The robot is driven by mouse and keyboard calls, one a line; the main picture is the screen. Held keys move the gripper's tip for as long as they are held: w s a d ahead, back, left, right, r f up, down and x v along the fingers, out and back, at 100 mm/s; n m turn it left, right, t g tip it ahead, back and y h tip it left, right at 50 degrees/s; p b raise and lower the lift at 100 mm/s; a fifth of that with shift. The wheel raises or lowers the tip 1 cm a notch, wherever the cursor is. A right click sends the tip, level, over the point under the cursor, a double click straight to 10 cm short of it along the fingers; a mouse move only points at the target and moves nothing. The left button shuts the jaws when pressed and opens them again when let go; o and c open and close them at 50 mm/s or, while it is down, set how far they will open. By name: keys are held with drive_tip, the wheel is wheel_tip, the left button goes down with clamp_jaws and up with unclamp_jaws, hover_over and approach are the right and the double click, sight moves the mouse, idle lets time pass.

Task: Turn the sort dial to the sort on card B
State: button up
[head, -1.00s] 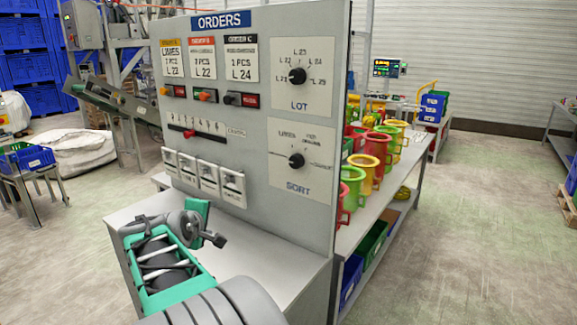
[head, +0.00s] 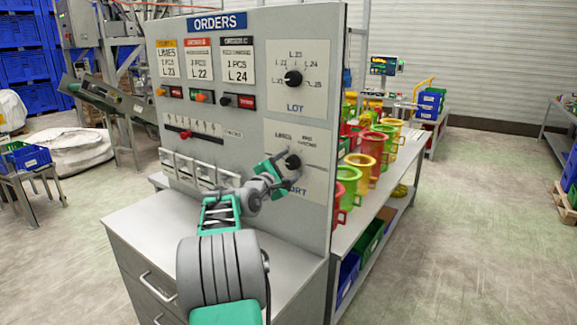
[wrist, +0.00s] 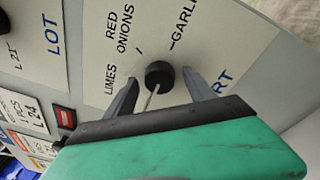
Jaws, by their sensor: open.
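The sort dial (head: 293,161) is a black round knob on the lower right white plate of the orders board. In the wrist view the dial (wrist: 159,74) has labels LIMES, RED ONIONS and GARLIC around it; the last is partly cut off. A thin pale line runs from the knob towards my gripper. Card B (head: 198,62), with a red header, reads 1 PCS, L 22; its sort line is too small to read. My gripper (wrist: 161,80) is open, with one finger on each side of the knob; contact cannot be told. It also shows in the head view (head: 284,172).
The lot dial (head: 293,78) sits above. Cards A (head: 167,62) and C (head: 238,64), small switches and a slider (head: 185,134) are left of the dials. A table with colored mugs (head: 361,172) stands right of the board. A grey cabinet (head: 150,225) is below.

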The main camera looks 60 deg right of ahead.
drive_tip(key=c, duration=1.4)
drive_tip(key=shift+o, duration=0.2)
drive_tip(key=shift+f, duration=0.1)
